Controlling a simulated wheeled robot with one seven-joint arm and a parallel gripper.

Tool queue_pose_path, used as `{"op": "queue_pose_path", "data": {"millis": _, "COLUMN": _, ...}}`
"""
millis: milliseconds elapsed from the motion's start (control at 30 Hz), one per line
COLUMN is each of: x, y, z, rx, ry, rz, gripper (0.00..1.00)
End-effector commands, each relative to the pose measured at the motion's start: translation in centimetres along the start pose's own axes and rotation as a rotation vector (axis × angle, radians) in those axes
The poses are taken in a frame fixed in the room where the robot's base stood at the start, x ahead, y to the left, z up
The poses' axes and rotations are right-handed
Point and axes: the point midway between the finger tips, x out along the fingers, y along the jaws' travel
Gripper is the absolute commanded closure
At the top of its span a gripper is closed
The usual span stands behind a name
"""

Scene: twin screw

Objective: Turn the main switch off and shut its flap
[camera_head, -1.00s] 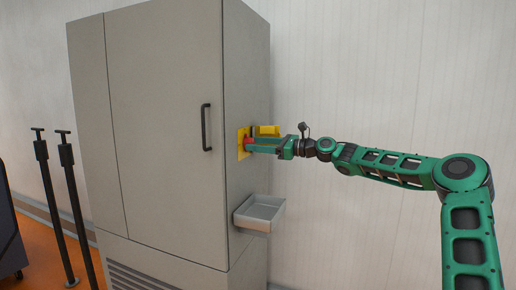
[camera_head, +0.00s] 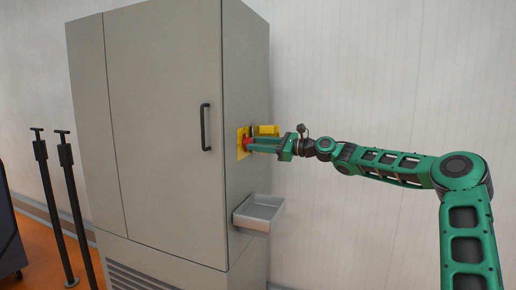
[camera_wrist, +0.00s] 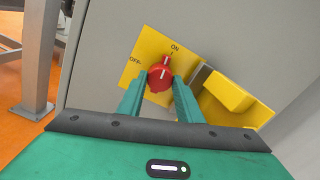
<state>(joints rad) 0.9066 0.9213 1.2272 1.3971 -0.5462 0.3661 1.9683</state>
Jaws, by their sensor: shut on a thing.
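The main switch is a red knob (camera_wrist: 161,77) on a yellow plate (camera_wrist: 149,47) marked ON and OFF. In the wrist view the knob's white line points up toward the ON mark, not toward OFF. The switch plate also shows on the cabinet's right side in the head view (camera_head: 241,152). The yellow flap (camera_wrist: 228,91) stands open to the right of the plate; it also shows in the head view (camera_head: 268,130). My gripper (camera_wrist: 160,86) is shut on the knob, one green finger on each side. The fingers hide the knob's lower sides.
The grey cabinet (camera_head: 165,120) has a black door handle (camera_head: 206,127) on its front. A small grey tray (camera_head: 252,226) juts from its side below the switch. Two black posts (camera_head: 71,190) stand at the left. The wall to the right is bare.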

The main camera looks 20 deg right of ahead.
Motion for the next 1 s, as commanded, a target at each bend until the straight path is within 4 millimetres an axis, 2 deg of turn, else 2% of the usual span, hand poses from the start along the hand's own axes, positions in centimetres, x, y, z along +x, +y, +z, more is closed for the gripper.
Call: {"op": "queue_pose_path", "data": {"millis": 1000, "x": 0.28, "y": 0.39, "z": -0.01, "rx": -0.949, "ry": -0.002, "rz": 0.005, "gripper": 0.90}}
